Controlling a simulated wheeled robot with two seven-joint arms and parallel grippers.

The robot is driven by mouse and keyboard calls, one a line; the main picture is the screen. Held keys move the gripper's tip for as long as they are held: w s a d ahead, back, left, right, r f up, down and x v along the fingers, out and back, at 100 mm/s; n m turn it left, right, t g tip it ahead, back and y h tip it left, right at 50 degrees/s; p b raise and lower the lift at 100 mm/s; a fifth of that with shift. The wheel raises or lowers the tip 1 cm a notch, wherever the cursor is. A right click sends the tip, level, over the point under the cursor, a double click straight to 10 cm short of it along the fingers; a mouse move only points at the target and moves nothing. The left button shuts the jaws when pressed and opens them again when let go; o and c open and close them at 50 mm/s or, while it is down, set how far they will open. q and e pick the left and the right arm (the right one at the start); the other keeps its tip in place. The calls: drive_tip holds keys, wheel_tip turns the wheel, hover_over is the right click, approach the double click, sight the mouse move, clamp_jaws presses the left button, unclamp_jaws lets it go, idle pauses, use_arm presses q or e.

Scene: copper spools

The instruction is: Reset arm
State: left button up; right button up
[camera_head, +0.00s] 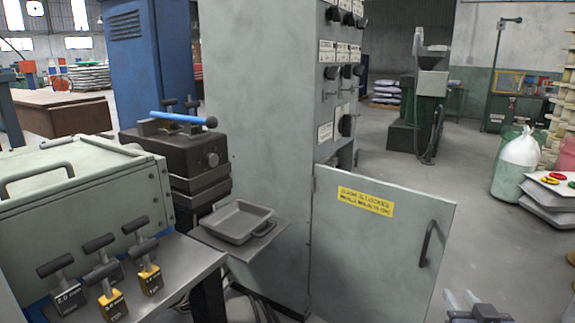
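My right gripper (463,297) shows at the bottom edge, right of centre, in front of the open cabinet door. Its two fingertips point up with a small gap between them, and I see nothing held there. The rest of my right arm is out of the picture. My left gripper and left arm are not in view.
A grey-green cabinet (258,130) has its door (375,245) swung open. Left stand a metal table (190,270) with several T-handled tools, a grey tray (240,222) and a blue-handled tool (184,118). Floor (480,225) right of the door is clear.

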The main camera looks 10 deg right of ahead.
drive_tip(key=s+a+r+n+g+y+p, duration=0.1)
drive_tip(key=s+a+r+g+y+p, duration=0.3)
drive_tip(key=s+a+r+p, duration=0.3)
drive_tip(key=s+a+r+n+g+y+p, duration=0.1)
drive_tip(key=s+a+r+g+y+p, duration=0.3)
drive_tip(key=a+r+p, duration=0.9)
drive_tip(key=s+r+g+p, duration=0.2)
drive_tip(key=s+r+p, duration=0.2)
drive_tip(key=p, duration=0.7)
wheel_tip(320, 180, up, 2)
drive_tip(key=shift+a+r+y, duration=0.15)
drive_tip(key=shift+a+y, duration=0.15)
drive_tip(key=shift+d, duration=0.1)
